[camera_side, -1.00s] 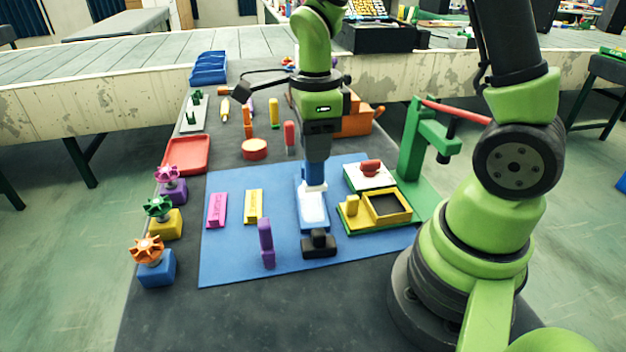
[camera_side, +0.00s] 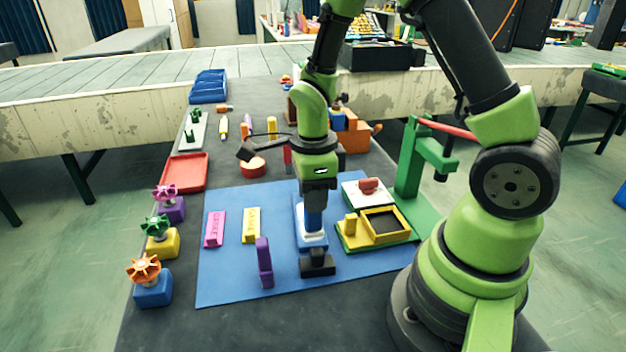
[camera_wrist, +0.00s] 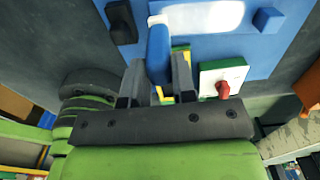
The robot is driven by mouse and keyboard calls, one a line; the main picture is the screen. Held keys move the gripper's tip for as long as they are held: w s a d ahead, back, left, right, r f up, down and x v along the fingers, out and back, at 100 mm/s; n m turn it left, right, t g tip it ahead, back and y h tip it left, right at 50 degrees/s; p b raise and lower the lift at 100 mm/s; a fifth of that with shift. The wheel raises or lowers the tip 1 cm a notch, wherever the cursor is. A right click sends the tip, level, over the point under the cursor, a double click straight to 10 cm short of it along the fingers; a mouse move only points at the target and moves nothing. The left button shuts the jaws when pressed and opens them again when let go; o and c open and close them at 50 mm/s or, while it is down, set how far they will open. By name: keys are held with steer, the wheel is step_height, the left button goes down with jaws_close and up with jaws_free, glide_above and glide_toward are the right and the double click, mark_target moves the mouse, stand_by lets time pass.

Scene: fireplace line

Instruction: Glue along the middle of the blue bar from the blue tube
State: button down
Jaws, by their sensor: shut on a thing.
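My gripper (camera_side: 314,200) is shut on the blue tube (camera_side: 314,218) and holds it upright, nozzle end down, over the blue bar (camera_side: 313,247). The bar lies on the blue mat, and a broad white area (camera_side: 313,237) covers the middle of its top. The tube's tip is near the bar's near end; I cannot tell whether it touches. In the wrist view the blue tube (camera_wrist: 159,52) sits between the fingers of my gripper (camera_wrist: 160,68), and the white area (camera_wrist: 208,16) shows beyond it. The tube hides part of the bar.
A black block (camera_side: 318,265) stands at the bar's near end. A purple upright piece (camera_side: 264,262) is left of it. A yellow tray (camera_side: 383,224) and a white plate with a red knob (camera_side: 368,186) are close on the right. A green stand (camera_side: 411,165) rises behind them.

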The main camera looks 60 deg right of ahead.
step_height(320, 180, down, 2)
steer(key=shift+d+f, duration=0.1)
steer(key=shift+w+d+r, duration=0.3)
steer(key=shift+w+d, duration=0.05)
steer(key=shift+w, duration=0.05)
steer(key=shift+w+d+f, duration=0.15)
steer(key=shift+w+d, duration=0.25)
steer(key=shift+d, duration=0.2)
steer(key=shift+w+d+f, duration=0.1)
steer(key=shift+w+d, duration=1.55)
steer(key=shift+d, duration=0.3)
steer(key=shift+s+a, duration=1.25)
steer(key=shift+a, duration=0.3)
steer(key=shift+s+a, duration=1.25)
steer(key=shift+a, duration=0.25)
steer(key=shift+r, duration=4.15)
